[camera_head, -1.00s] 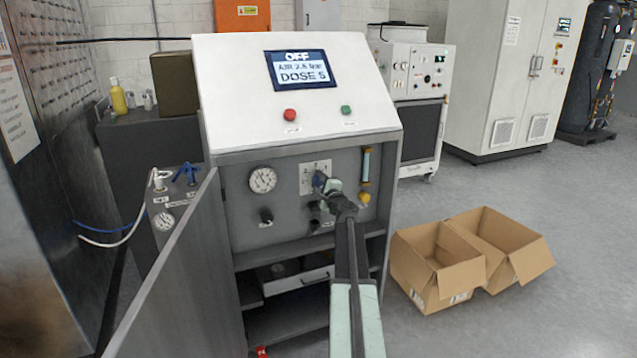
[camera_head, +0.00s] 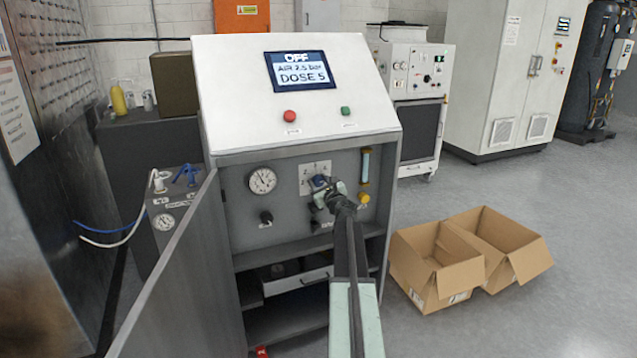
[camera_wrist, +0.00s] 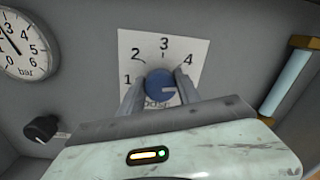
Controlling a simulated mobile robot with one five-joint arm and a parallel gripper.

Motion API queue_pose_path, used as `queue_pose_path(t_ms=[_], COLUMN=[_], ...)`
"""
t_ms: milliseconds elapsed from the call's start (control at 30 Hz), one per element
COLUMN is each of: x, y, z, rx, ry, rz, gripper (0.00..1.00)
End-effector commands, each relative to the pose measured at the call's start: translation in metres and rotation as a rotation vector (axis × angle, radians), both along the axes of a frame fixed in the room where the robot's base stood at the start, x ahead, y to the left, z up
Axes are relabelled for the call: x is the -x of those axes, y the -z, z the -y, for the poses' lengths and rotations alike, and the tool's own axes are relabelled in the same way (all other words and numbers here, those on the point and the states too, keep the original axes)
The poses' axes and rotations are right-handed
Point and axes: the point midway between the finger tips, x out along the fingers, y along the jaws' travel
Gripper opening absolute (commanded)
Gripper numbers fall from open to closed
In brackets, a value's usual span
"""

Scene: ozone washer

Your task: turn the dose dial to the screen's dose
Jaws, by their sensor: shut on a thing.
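The screen (camera_head: 300,70) on the white sloped panel reads OFF, AIR 2.5 bar, DOSE 5. The dose dial is a blue knob (camera_wrist: 160,83) on a white scale plate (camera_wrist: 133,45) with 1, 2, 3 and 4 readable; the plate's lower right is hidden by my gripper. A pale mark on the knob seems to point right, below the 4, but its exact reading is unclear. My gripper (camera_wrist: 159,88) is shut on the dial, one finger on each side. In the head view the dial (camera_head: 319,181) is partly covered by my gripper.
A pressure gauge (camera_head: 263,181) and a black knob (camera_head: 266,217) sit left of the dial. A flow tube (camera_head: 365,166) with a yellow knob (camera_head: 363,199) is close on its right. The open cabinet door (camera_head: 185,265) stands at left. Cardboard boxes (camera_head: 436,262) lie on the floor at right.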

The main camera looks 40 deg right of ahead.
Motion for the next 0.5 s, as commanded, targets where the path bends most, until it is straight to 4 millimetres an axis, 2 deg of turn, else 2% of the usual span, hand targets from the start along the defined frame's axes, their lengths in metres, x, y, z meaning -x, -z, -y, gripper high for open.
queue_pose_path(t_ms=[200, 500], x=[0.0010, 0.0010], y=[0.0001, 0.0001], z=[0.0000, 0.0002], rx=[-0.157, -0.298], ry=[0.000, -0.001], rz=[0.063, 0.120], gripper=[0.00, 0.00])
